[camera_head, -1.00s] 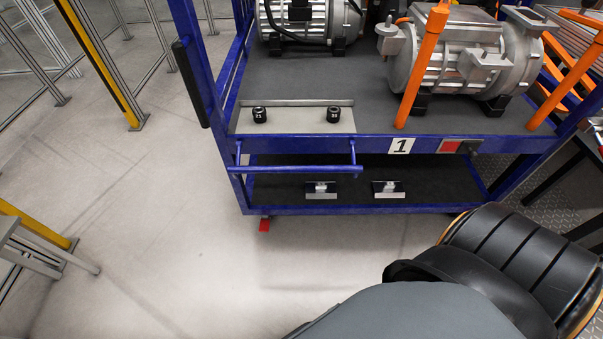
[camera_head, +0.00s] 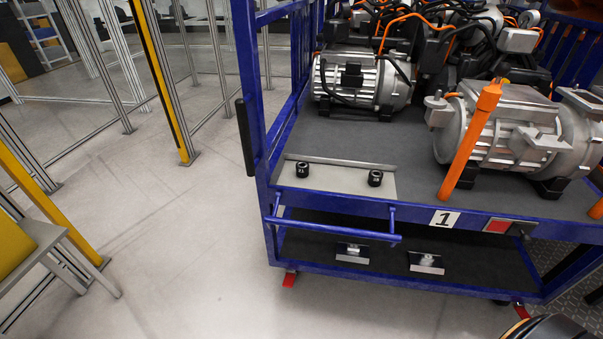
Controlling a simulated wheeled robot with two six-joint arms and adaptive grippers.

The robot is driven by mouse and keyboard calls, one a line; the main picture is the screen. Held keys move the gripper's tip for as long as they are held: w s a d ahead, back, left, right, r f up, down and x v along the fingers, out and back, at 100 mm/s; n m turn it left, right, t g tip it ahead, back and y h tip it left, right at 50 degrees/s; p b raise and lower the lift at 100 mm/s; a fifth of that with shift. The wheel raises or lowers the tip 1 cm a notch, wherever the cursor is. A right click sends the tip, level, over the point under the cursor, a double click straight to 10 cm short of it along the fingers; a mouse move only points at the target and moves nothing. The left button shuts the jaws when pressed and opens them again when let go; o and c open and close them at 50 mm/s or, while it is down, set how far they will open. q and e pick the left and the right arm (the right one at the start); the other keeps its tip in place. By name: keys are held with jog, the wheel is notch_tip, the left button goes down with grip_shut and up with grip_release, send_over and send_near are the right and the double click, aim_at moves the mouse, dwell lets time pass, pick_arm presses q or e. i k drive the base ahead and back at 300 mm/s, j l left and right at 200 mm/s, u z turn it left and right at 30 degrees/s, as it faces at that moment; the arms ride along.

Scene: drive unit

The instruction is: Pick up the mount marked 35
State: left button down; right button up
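Two small black round mounts stand on a pale plate (camera_head: 338,181) at the front left of the blue cart's upper shelf. The left mount (camera_head: 302,170) and the right mount (camera_head: 375,178) both carry small white numbers, too small to read surely, so I cannot tell which is 35. Both are upright and apart from each other.
The blue cart (camera_head: 330,228) has a front handle bar and a sign "1" (camera_head: 445,219). Silver motors (camera_head: 365,82) and an orange post (camera_head: 468,142) stand on its upper shelf. Two metal blocks (camera_head: 426,262) lie below. Open floor (camera_head: 180,255) lies left, before yellow-posted fencing.

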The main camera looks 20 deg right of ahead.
aim_at(375, 176)
jog(key=z, duration=1.3)
